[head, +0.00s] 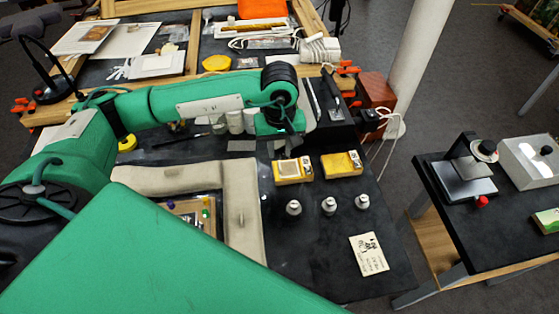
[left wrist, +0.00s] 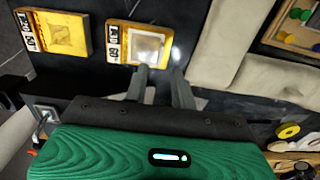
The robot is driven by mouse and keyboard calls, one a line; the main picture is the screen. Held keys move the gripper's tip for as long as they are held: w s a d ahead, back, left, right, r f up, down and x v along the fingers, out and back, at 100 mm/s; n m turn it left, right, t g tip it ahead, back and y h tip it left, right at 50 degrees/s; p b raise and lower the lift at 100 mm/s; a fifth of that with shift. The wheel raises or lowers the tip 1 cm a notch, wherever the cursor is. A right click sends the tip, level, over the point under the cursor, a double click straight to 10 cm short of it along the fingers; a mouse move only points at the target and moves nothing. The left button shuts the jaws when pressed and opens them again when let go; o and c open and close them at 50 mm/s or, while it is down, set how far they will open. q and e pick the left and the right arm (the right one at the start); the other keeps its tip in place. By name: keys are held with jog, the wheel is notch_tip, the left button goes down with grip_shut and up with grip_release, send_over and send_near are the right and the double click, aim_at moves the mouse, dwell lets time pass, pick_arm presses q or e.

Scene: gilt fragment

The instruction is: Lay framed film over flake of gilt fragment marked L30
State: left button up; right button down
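Two yellow-edged blocks with gilt centres lie side by side on the dark table. The left block (head: 281,172) carries a pale, light-edged square (left wrist: 146,46), which looks like the framed film lying over its gilt. The other block (head: 342,164) shows bare gold in the left wrist view (left wrist: 62,37). Both have black-and-white labels; I cannot read either surely as L30. My left gripper (head: 284,146) is just behind the left block. In the left wrist view its two fingers (left wrist: 160,80) are apart with nothing between them, near the square's edge. My right gripper is out of view.
Several small white-and-grey jars (head: 329,206) stand in front of the blocks, with a written card (head: 369,254) nearer. A padded beige border (head: 242,210) lies to the left. A side table (head: 480,220) stands to the right. The dark table between jars and card is clear.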

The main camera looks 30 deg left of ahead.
aim_at(279, 165)
pick_arm(q)
notch_tip(279, 165, up, 6)
jog(key=b, duration=0.1)
jog(key=shift+r, duration=0.25)
dwell(0.4)
